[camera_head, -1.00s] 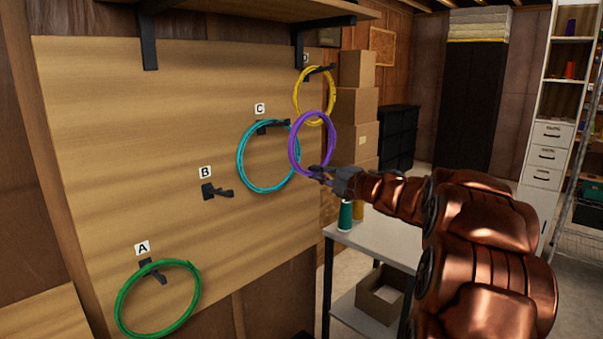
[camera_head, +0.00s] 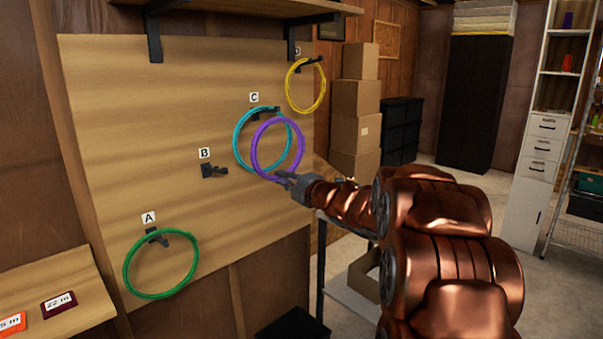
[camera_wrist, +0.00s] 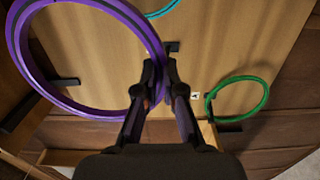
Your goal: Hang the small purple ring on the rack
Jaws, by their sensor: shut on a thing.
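The purple ring (camera_head: 278,147) is a thin coil held up by its lower edge in my gripper (camera_head: 287,178). In the head view it stands in front of the teal ring, overlapping its right part. In the wrist view the purple ring (camera_wrist: 161,62) passes between the shut fingers (camera_wrist: 162,88). The rack is a wooden board (camera_head: 110,130) with black hooks labelled A, B, C and one with a partly hidden label. Hook B (camera_head: 212,171) is bare, to the left of my gripper. A green ring (camera_head: 162,264) hangs on A, a teal ring (camera_head: 240,130) on C, a yellow ring (camera_head: 305,87) on the upper right hook.
A shelf (camera_head: 240,10) on black brackets juts out above the board. A ledge (camera_head: 60,290) with a dark red card (camera_head: 59,304) and an orange card (camera_head: 12,323) is at lower left. Stacked boxes (camera_head: 355,97) stand right of the board.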

